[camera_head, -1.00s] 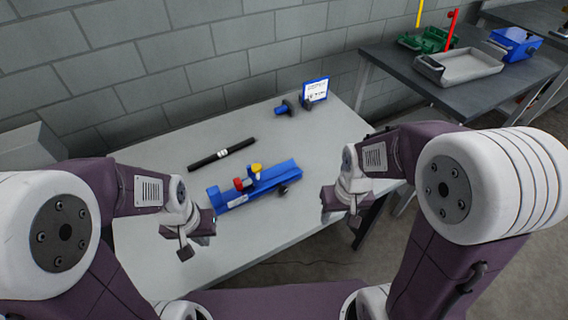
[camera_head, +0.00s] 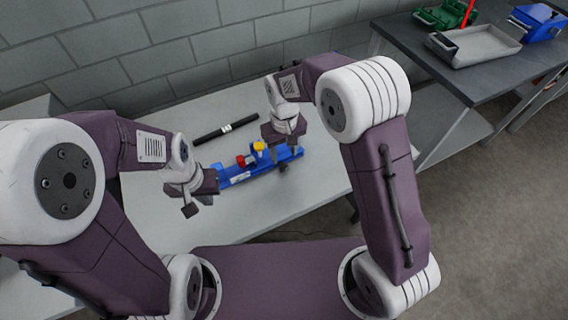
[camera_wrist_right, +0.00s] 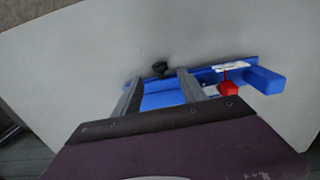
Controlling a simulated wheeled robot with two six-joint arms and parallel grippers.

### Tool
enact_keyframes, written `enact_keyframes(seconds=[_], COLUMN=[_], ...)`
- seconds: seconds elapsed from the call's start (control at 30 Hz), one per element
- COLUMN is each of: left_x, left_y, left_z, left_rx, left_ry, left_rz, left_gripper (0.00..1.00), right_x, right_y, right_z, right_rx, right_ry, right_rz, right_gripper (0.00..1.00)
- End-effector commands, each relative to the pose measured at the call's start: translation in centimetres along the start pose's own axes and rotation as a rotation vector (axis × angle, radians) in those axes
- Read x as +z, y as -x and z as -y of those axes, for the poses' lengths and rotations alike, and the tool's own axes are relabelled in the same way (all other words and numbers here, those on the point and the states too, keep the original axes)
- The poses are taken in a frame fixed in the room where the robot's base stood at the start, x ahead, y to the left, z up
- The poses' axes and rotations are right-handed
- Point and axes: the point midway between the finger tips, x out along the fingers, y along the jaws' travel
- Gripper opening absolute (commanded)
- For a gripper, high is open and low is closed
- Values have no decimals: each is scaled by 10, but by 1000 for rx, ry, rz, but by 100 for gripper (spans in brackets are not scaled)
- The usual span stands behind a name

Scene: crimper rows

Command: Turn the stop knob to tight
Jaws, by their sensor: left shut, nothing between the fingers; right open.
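The blue crimper fixture (camera_head: 236,178) lies on the grey table, with a red part (camera_head: 240,160) and a yellow part (camera_head: 259,147) on top. A black knob (camera_wrist_right: 160,68) sticks out from its side in the right wrist view; it is the likely stop knob, and its tight marking cannot be read. My right gripper (camera_wrist_right: 158,80) is open over the fixture's right end, its fingers on either side of the knob in that view; contact cannot be told. My left gripper (camera_head: 197,208) is shut and empty, left of the fixture's left end.
A dark side table (camera_head: 405,37) at the back right holds a grey tray (camera_head: 478,46), a blue box (camera_head: 538,24) and a green bin. The front of the table (camera_head: 185,233) is clear.

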Motion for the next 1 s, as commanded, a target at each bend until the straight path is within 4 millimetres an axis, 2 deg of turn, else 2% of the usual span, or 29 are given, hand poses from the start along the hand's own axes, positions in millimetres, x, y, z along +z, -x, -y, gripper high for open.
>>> enact_keyframes(seconds=[0.1,0.3,0.43,0.67,0.83,0.87,1.0], left_x=[0,1,1,1,1,1,1], left_y=[-5,-8,-9,-9,-9,-9,-6], left_z=[0,0,0,0,0,0,0], left_rx=[0,0,0,0,0,0,0], left_ry=[0,0,0,0,0,0,0], left_rz=[0,0,0,0,0,0,0], left_gripper=[0,0,0,0,0,0,0], right_x=[1,1,0,0,0,0,1], right_y=[-29,-62,-70,-71,-71,-71,-70], right_z=[0,0,0,0,0,0,-1], right_rx=[0,0,0,0,0,0,-15], right_ry=[-1,-1,-1,-1,-1,-1,-4], right_rz=[5,2,-1,-1,-1,-1,1], right_gripper=[49,49,49,49,5,0,0])
